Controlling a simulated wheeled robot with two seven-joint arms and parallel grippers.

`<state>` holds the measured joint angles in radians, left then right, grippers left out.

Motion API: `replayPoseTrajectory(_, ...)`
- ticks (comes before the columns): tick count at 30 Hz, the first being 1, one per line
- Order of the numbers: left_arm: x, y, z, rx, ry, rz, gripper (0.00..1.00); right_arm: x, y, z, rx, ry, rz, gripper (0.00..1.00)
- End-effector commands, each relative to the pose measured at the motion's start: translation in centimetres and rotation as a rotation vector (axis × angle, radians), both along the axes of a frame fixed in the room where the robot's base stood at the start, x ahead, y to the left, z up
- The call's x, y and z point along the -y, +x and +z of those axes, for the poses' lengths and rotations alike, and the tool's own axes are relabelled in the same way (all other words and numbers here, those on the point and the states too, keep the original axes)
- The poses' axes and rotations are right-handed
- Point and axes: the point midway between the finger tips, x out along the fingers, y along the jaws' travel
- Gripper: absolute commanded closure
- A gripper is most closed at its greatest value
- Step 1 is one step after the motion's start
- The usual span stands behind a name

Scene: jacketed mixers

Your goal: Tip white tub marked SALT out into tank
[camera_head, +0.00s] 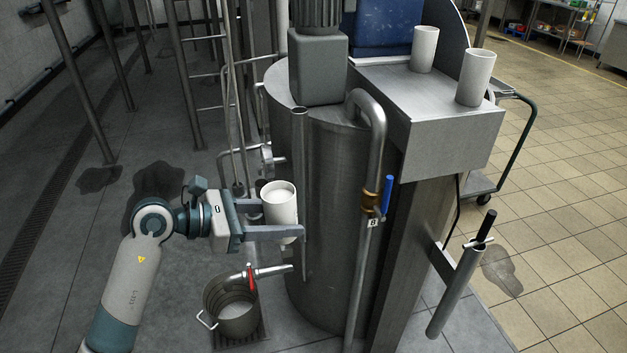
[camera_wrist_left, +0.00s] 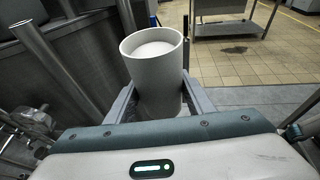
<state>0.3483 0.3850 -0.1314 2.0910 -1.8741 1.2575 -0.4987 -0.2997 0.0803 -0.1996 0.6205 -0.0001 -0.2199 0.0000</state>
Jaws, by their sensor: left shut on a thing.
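My left gripper (camera_head: 272,218) is shut on a white tub (camera_head: 281,205) with white contents, held upright beside the steel tank (camera_head: 325,210), to its left. The tub also shows in the left wrist view (camera_wrist_left: 152,75), between the two fingers, with its open top showing the white fill. No label can be read on it. The tank carries a motor housing on top; its opening is not clearly visible. Two more white tubs, a left one (camera_head: 424,49) and a right one (camera_head: 475,77), stand on the steel shelf. My right gripper is not in view.
A steel pot (camera_head: 235,318) stands on the floor drain below the gripper, under a red-handled outlet valve (camera_head: 250,277). A vertical pipe with a blue-handled valve (camera_head: 388,192) runs down the tank's front. The steel shelf (camera_head: 450,135) adjoins the tank on the right.

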Motion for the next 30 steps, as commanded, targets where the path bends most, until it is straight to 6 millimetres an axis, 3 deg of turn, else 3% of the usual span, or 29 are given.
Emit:
replayPoseTrajectory(6, -4.4, -4.0, -4.6, -0.006, 0.002, 0.071, 0.83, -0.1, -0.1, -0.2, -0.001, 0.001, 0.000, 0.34)
replayPoseTrajectory(13, -8.0, -7.8, -7.7, -0.004, 0.015, 0.130, 0.83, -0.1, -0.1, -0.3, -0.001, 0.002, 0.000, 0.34)
replayPoseTrajectory(19, -9.5, -9.4, -8.8, -0.001, 0.025, 0.152, 0.83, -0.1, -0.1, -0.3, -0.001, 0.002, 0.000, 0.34)
replayPoseTrajectory(29, -9.7, -9.6, -8.9, 0.000, 0.027, 0.156, 0.83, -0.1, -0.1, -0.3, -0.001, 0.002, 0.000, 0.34)
replayPoseTrajectory(30, -9.7, -9.6, -8.9, 0.000, 0.027, 0.156, 0.83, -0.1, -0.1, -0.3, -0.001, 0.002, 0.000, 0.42)
